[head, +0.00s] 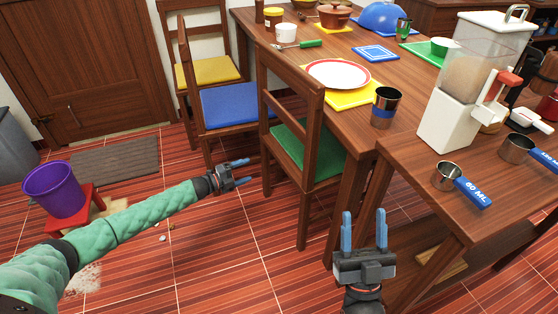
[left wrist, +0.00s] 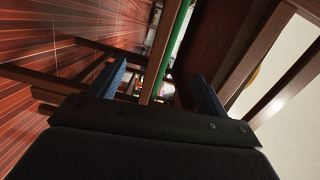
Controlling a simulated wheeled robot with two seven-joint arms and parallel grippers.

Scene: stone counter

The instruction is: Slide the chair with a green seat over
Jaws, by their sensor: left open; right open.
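The chair with a green seat (head: 300,150) stands at the near left side of the wooden table, its seat partly under the table edge. Its tall wooden back faces left. My left gripper (head: 243,173) is open and empty, just left of the chair's back leg in the head view. In the left wrist view, the open left gripper (left wrist: 160,95) has the green edge of the seat (left wrist: 176,35) and wooden chair parts ahead between its fingers. My right gripper (head: 364,228) is open and empty, pointing up in front of the table's near corner.
A chair with a blue seat (head: 240,105) and one with a yellow seat (head: 208,71) stand behind. A purple bucket (head: 53,190) sits on a red stool at the left. Tiled floor is clear at the front.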

